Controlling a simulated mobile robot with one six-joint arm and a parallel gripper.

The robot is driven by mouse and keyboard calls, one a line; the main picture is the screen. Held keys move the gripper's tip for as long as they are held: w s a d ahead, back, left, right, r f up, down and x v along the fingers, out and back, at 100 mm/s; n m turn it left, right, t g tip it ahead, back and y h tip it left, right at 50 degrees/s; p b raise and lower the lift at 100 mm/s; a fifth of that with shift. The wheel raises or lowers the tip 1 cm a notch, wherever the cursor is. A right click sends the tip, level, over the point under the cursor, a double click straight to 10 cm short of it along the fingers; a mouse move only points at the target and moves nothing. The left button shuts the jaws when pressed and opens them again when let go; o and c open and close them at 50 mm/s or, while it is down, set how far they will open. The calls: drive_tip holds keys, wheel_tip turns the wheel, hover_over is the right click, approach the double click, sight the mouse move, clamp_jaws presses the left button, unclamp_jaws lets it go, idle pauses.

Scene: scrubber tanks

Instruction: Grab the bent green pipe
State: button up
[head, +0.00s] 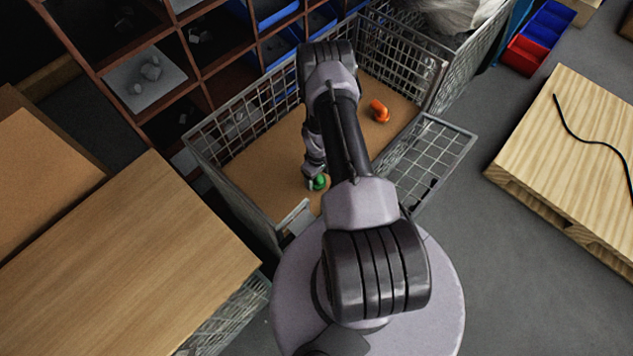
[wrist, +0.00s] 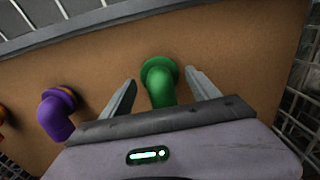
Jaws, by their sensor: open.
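The bent green pipe (wrist: 160,80) stands on the brown floor of a wire cage in the wrist view, its round flanged end facing up the picture. My gripper (wrist: 160,92) is open, with one finger on each side of the green pipe. A gap shows between the pipe and each finger; the pipe's lower part is hidden behind my gripper's body. In the head view the green pipe (head: 319,182) is a small green patch beside my gripper (head: 312,184), partly covered by it.
A bent purple pipe (wrist: 58,112) is left of my gripper in the wrist view. A bent orange pipe (head: 380,111) lies farther back in the cage. Wire mesh walls (head: 262,98) surround the brown floor (head: 265,160). A wooden pallet (head: 570,150) is at right.

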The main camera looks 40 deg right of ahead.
wheel_tip(320, 180, down, 2)
drive_tip(key=shift+f, duration=0.1)
drive_tip(key=shift+r, duration=0.2)
drive_tip(key=c, duration=1.3)
